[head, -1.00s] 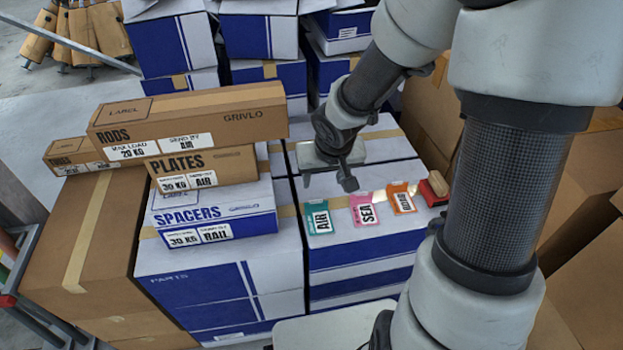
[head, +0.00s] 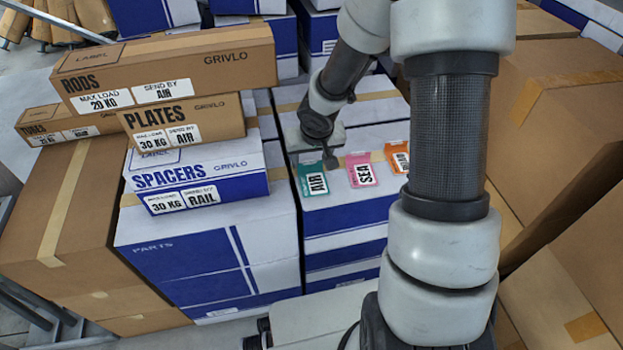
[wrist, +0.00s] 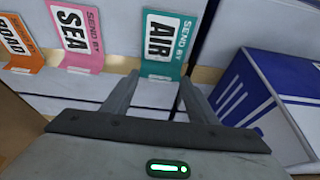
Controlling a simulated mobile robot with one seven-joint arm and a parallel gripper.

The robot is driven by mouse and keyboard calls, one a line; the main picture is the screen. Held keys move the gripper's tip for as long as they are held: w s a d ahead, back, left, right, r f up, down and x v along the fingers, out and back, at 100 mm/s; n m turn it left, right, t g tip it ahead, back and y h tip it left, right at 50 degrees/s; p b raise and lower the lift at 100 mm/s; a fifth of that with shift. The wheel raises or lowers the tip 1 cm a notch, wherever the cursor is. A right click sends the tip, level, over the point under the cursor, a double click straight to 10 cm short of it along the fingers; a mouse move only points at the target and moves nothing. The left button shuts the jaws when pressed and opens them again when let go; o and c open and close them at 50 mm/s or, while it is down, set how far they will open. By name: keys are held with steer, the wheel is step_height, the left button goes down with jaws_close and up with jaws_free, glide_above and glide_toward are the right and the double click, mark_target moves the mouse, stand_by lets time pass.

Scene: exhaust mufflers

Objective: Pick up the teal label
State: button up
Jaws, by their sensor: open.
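The teal label (head: 312,178), marked AIR, lies at the front edge of the white and blue box stack in the head view. In the wrist view the teal label (wrist: 164,43) is just beyond the fingertips, roughly centred between them. My gripper (head: 331,163) is above the box top, beside and behind the label's upper right end in the head view. The wrist view shows my gripper (wrist: 157,82) with its two fingers spread and nothing between them. I cannot tell the exact height of the fingers above the label.
A pink SEA label (head: 361,170) and an orange ROAD label (head: 396,157) lie to the right of the teal one. To the left stand the SPACERS box (head: 196,178), PLATES box (head: 186,121) and RODS box (head: 167,70), stacked. Brown cartons (head: 575,110) stand at the right.

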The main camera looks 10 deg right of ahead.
steer(key=shift+w+f, duration=0.2)
steer(key=shift+f, duration=0.3)
steer(key=c, duration=1.1)
steer(key=shift+r, duration=0.1)
